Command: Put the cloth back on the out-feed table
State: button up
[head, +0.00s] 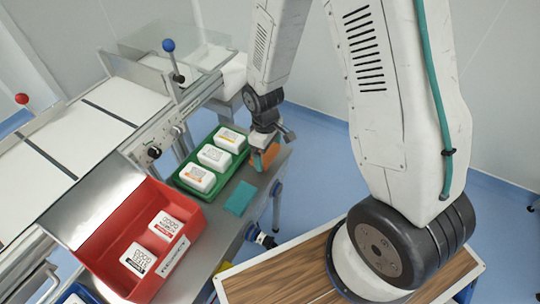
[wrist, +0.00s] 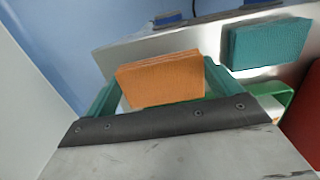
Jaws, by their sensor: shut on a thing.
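My gripper (head: 262,158) is shut on a folded orange cloth (head: 271,155). In the wrist view the orange cloth (wrist: 160,80) sits between the two teal fingers of my gripper (wrist: 158,92). It is at the far right end of the grey out-feed table (head: 213,232), beside the green tray. I cannot tell whether the cloth touches the table top. A folded teal cloth (head: 240,198) lies flat on the table nearer the head camera, apart from my gripper. It also shows at upper right in the wrist view (wrist: 265,44).
A green tray (head: 222,182) with three white packs stands left of my gripper. A red open bin (head: 190,243) with two packs stands nearer. Bare table shows around the teal cloth.

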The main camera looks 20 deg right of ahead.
aim_at(269, 150)
jog(key=shift+w+d, duration=0.15)
jog(key=shift+d, duration=0.1)
jog(key=shift+w+d+f, duration=0.1)
jog(key=shift+f, duration=0.8)
jog(key=shift+w+d+f, duration=0.1)
jog(key=shift+f, duration=0.8)
jog(key=shift+f, duration=0.15)
jog(key=o, duration=0.7)
